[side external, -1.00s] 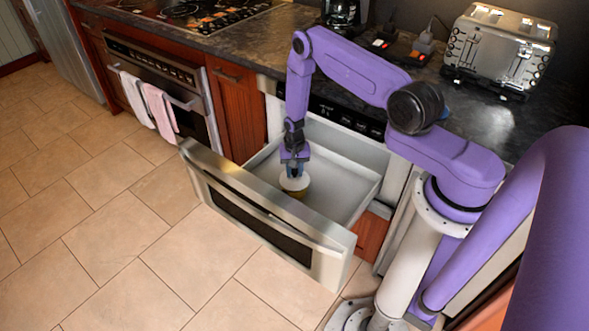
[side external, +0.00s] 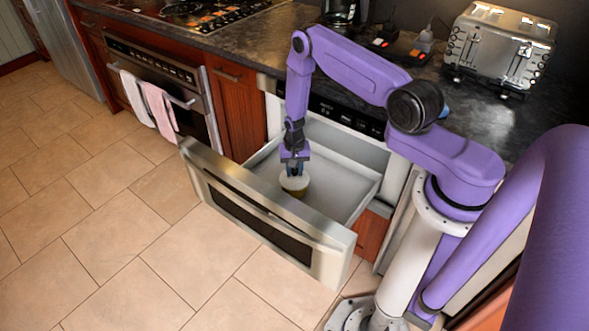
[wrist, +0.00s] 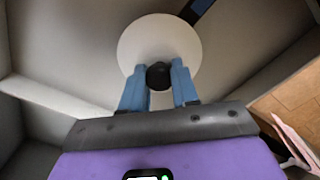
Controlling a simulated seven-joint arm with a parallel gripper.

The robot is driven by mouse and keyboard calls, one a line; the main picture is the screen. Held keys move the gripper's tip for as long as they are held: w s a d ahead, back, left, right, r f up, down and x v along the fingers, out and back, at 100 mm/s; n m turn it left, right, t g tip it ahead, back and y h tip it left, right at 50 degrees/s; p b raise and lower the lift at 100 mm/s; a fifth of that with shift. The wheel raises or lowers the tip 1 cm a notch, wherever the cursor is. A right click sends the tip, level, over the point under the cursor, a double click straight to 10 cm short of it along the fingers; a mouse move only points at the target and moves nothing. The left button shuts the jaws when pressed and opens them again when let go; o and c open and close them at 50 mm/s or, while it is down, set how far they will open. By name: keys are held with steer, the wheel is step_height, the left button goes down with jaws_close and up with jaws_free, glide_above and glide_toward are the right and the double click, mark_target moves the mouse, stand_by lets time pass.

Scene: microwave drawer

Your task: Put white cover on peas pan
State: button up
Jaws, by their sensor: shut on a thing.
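The white cover (wrist: 160,38) is a round disc with a black knob (wrist: 159,75) in the wrist view. My gripper (wrist: 158,72) has its blue fingers shut on the knob. In the side view the cover (side external: 294,184) sits low inside the open drawer, below my gripper (side external: 294,172). A yellowish-brown rim, likely the pan (side external: 297,194), shows just under the cover. The pan's inside and any peas are hidden. I cannot tell whether the cover rests fully on the pan.
The microwave drawer (side external: 346,208) is pulled open, and its front panel (side external: 262,222) stands close to my gripper. The drawer floor right of the cover is clear. A toaster (side external: 500,48) stands on the dark counter, and towels (side external: 160,110) hang on the oven.

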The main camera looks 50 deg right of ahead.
steer(key=shift+f, duration=0.35)
stand_by(0.8)
steer(key=o, duration=1.6)
steer(key=shift+r, duration=3.5)
